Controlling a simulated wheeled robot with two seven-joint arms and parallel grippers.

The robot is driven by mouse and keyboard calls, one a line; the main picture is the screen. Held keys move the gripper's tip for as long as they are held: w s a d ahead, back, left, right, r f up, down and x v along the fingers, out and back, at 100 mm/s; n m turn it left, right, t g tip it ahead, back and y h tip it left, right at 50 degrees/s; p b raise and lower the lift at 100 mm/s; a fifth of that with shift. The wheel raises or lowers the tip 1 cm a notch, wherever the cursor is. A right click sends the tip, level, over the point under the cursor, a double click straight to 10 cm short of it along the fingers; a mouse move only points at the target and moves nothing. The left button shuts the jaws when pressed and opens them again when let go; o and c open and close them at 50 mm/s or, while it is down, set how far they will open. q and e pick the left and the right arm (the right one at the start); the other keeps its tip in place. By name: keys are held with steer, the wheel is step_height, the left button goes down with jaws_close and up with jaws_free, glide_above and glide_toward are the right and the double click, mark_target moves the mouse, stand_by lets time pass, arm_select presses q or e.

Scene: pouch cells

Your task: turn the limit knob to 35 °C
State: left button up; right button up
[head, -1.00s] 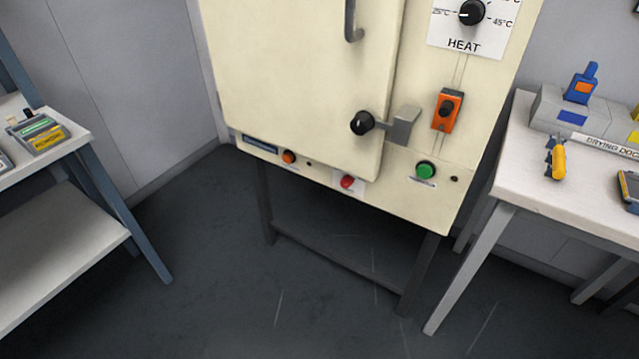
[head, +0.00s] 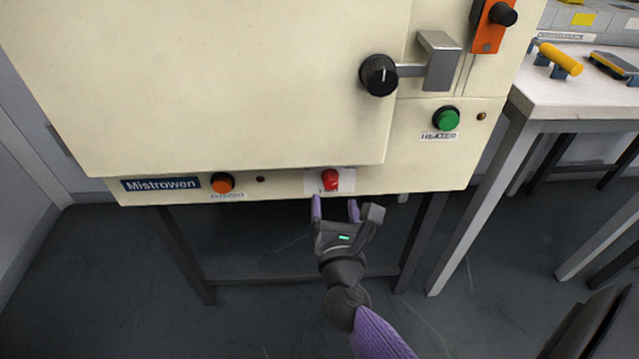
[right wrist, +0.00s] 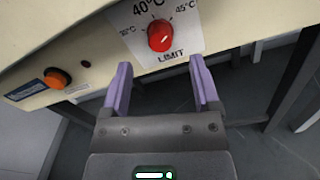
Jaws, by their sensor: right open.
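The limit knob is a small red knob (head: 331,180) on a white label low on the front of the cream oven. In the right wrist view the red knob (right wrist: 160,36) sits on a dial plate (right wrist: 190,14) reading "40°C" above, "45°C" at right and "LIMIT" below. A pointer mark on the knob is too small to read. My right gripper (head: 336,205) is open and empty just below the knob. In the right wrist view its purple fingers (right wrist: 162,85) stand apart, one on each side below the knob, not touching it. My left gripper is not in view.
The oven (head: 230,80) has a black door knob (head: 378,75) with a metal latch, a green heater button (head: 446,119) and an orange button (head: 222,183) nearby. A white table (head: 580,95) stands at right. Below the oven is its dark leg frame (head: 300,281).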

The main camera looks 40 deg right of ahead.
mark_target(332, 185)
steer(key=x, duration=0.5)
steer(key=shift+w+b, duration=0.2)
steer(key=shift+b, duration=0.2)
jaws_close()
